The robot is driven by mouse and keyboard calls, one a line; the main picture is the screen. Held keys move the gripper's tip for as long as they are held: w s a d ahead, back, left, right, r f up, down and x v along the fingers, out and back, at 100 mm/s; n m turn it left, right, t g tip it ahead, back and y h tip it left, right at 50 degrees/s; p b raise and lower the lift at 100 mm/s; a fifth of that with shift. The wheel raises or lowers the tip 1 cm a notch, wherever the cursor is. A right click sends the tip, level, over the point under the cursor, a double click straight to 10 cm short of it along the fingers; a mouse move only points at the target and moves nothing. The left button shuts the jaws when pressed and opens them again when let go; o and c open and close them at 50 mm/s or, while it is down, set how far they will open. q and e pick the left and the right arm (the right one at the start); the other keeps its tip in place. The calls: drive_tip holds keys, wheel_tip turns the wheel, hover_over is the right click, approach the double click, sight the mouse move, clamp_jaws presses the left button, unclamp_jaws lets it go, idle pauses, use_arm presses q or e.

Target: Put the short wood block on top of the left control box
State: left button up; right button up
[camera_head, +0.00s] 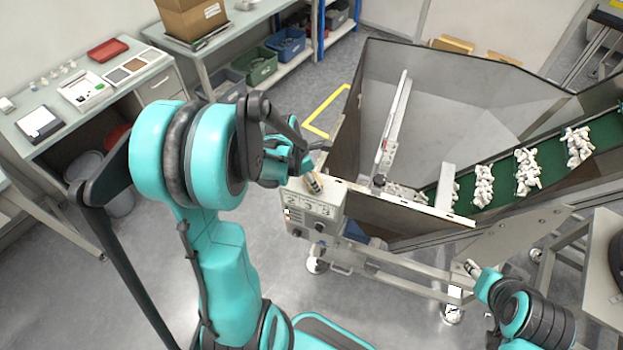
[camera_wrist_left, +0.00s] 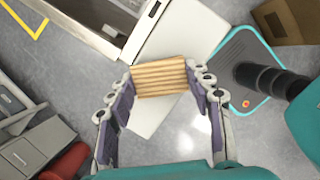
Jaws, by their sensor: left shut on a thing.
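My left gripper (camera_head: 308,170) is shut on the short wood block (camera_head: 314,184). In the left wrist view the block (camera_wrist_left: 160,77) is striped light brown and sits between the two fingertips (camera_wrist_left: 161,84). The left control box (camera_head: 315,212) is a pale box with knobs on its front, at the corner of the hopper. The block is over the top of this box; I cannot tell whether they touch. The pale box surface (camera_wrist_left: 182,36) shows behind the block in the wrist view. My right gripper (camera_head: 474,270) is at the lower right, its fingers too small to read.
The large metal hopper (camera_head: 440,95) rises right behind the box, with a green conveyor (camera_head: 500,185) carrying pale parts. A workbench (camera_head: 65,125) with trays stands at the left. A shelf with bins (camera_head: 262,65) is at the back. Floor is open left of the box.

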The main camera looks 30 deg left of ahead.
use_arm(q)
drive_tip(key=o, duration=1)
drive_tip(key=shift+f, duration=0.1)
